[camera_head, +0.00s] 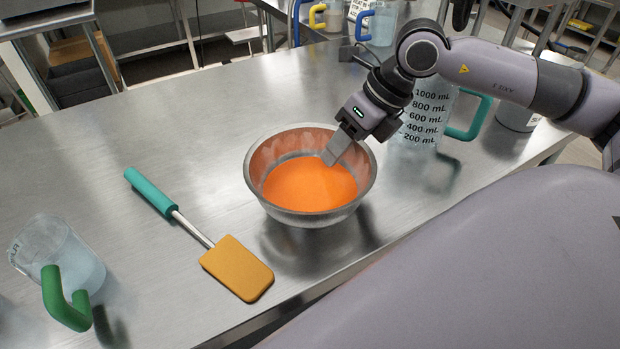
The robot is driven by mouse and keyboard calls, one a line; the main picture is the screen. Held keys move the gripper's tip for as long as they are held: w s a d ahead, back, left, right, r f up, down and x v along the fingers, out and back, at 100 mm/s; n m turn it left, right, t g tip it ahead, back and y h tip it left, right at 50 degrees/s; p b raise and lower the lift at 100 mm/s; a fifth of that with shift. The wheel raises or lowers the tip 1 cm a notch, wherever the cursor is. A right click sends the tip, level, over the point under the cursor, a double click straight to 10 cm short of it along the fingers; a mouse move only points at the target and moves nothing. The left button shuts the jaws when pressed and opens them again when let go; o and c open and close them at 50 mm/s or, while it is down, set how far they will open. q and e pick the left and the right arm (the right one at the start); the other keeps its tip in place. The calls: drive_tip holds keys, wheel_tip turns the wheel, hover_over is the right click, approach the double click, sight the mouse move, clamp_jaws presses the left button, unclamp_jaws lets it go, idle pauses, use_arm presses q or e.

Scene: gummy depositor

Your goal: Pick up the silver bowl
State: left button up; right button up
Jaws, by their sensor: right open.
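The silver bowl (318,216) stands upright on the steel table and holds orange liquid (310,184). My right gripper (336,150) comes in from the upper right. Its fingers point down at the bowl's far right rim and overlap the inside of the bowl in the head view. It is open, and the bowl rests on the table. I cannot tell whether a finger touches the rim. My left gripper is not in view.
A spatula (236,268) with a teal handle lies left of the bowl. A green-handled jug (60,262) stands at the lower left. A measuring jug (425,118) with a teal handle stands close behind my right gripper. The steel table (190,130) is clear at the back left.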

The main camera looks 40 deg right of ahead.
clamp_jaws()
drive_tip(key=shift+r, duration=0.15)
idle(1.2)
